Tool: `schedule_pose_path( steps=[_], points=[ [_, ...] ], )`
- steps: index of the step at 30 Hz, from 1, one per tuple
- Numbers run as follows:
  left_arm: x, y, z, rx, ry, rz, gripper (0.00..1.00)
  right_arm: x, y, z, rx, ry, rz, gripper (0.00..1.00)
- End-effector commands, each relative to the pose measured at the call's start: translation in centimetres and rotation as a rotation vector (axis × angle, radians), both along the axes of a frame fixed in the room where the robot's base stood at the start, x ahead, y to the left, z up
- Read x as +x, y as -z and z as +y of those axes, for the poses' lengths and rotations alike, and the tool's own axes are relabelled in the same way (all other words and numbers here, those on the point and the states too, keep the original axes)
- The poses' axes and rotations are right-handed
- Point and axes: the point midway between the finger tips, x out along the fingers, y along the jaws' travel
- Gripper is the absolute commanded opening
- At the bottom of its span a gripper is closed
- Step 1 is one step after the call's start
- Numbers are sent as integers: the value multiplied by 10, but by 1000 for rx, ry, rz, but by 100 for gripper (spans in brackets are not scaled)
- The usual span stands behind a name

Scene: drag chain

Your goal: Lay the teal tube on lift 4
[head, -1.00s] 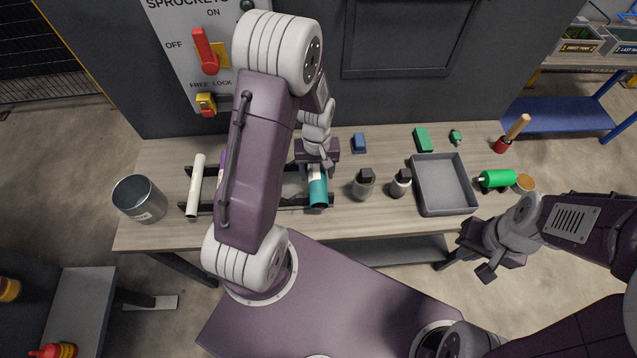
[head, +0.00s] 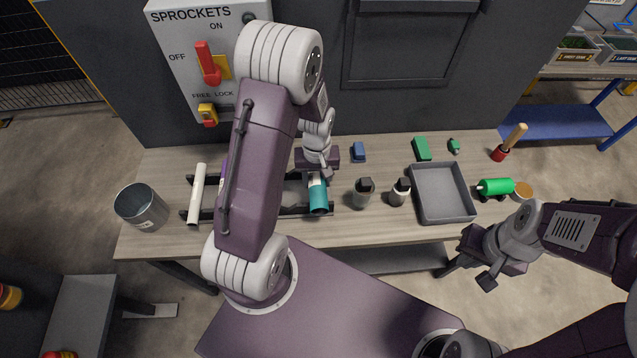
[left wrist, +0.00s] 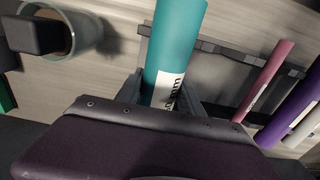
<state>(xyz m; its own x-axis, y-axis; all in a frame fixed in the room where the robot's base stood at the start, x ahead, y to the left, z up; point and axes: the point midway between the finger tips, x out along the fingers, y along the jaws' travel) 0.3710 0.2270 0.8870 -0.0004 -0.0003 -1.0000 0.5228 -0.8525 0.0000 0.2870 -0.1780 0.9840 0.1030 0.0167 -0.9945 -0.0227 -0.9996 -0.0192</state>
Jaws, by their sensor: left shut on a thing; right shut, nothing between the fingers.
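The teal tube (head: 318,198), with a white label band, is in my left gripper (head: 317,176), which is shut on it at the dark rack (head: 290,211) on the bench. In the left wrist view the teal tube (left wrist: 178,40) runs between the fingers, over the right-hand end of the rack in the head view. I cannot tell whether it touches the rails. No lift number is readable, so I cannot pick out lift 4; my left arm hides the rack's middle. My right gripper (head: 488,280) is shut and empty, in front of the bench's right side.
A white tube (head: 196,195) lies at the rack's left end. Pink (left wrist: 265,80) and purple (left wrist: 290,115) tubes lie along it. A metal bucket (head: 141,207) stands left, two bottles (head: 363,193) and a grey tray (head: 441,193) right.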

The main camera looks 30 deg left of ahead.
Motion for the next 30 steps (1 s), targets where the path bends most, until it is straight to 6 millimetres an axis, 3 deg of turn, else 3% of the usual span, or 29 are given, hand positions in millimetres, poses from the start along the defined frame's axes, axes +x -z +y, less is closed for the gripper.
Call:
schedule_pose_path(
  steps=[15, 26, 30],
  points=[
    [0, -42, 0, 0, 0, 0, 0, 0, -41, 0, 0, 0, 0, 0],
    [1, -44, -1, 1, 12, -1, 0, 0, -41, 0, 0, 0, 0, 0],
    [3, -59, -11, 0, 139, -4, 0, 0, -41, 0, 0, 0, 0, 0]
  ],
)
